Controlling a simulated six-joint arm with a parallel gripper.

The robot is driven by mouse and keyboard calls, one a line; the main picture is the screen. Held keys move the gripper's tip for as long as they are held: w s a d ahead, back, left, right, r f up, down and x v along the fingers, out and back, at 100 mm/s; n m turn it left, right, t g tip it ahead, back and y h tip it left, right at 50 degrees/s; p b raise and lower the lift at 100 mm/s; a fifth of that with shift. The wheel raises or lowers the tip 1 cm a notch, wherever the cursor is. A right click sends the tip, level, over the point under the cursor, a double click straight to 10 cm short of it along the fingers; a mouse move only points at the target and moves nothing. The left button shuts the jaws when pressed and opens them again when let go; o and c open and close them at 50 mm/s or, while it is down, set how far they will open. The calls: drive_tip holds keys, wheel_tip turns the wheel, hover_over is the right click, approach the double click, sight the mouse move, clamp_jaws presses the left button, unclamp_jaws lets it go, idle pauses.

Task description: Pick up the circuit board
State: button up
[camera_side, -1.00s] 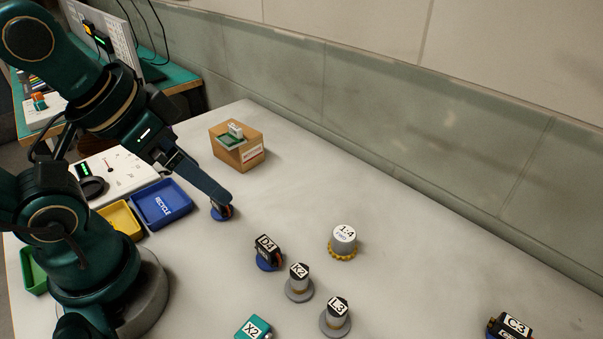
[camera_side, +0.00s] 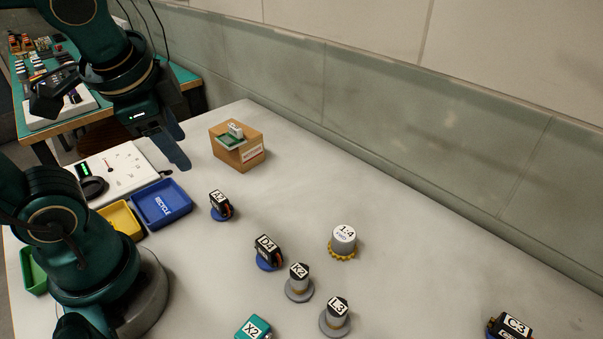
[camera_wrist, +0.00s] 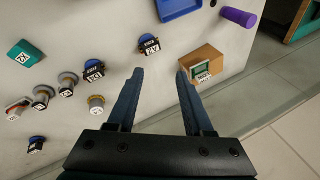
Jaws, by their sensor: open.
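The circuit board (camera_side: 230,141) is green with a pale block on it. It rests at the top of a small open cardboard box (camera_side: 248,155) at the back of the bench. In the wrist view the board (camera_wrist: 200,67) shows small and green at the box (camera_wrist: 206,54), just beyond the right finger's tip. My gripper (camera_side: 178,150) is left of the box in the side view, apart from it and above the bench. In the wrist view my gripper (camera_wrist: 160,72) has its two fingers wide apart with nothing between them.
Servo A2 (camera_side: 220,206) and servo D4 (camera_side: 267,252) stand in front of the box. A blue recycle tray (camera_side: 163,204) and a yellow tray (camera_side: 122,219) lie to the left. The bench right of the box is clear.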

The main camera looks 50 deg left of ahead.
drive_tip(key=w+a+r+m+g+y, duration=0.1)
drive_tip(key=w+a+m+g+y, duration=0.25)
drive_tip(key=w+a, duration=0.2)
drive_tip(key=m+g+y, duration=0.1)
drive_tip(key=m+y, duration=0.6)
drive_tip(key=y, duration=0.1)
hover_over(240, 130)
drive_tip(key=s+d, duration=0.1)
drive_tip(key=d, duration=0.1)
wheel_tip(240, 130, down, 4)
drive_tip(key=f+m, duration=0.1)
drive_tip(key=f, duration=0.1)
drive_tip(key=f+y, duration=0.1)
drive_tip(key=f, duration=0.1)
drive_tip(key=w+d+f+m, duration=0.1)
drive_tip(key=f, duration=0.1)
drive_tip(key=shift+m+t, duration=0.35)
drive_tip(key=shift+a+f+y, duration=0.1)
drive_tip(key=shift+f+y, duration=0.1)
drive_tip(key=shift+y, duration=0.05)
drive_tip(key=shift+a, duration=0.25)
drive_tip(key=shift+a+f, duration=0.2)
drive_tip(key=shift+a, duration=0.9)
drive_tip(key=shift+a+f, duration=0.15)
drive_tip(key=shift+a, duration=0.9)
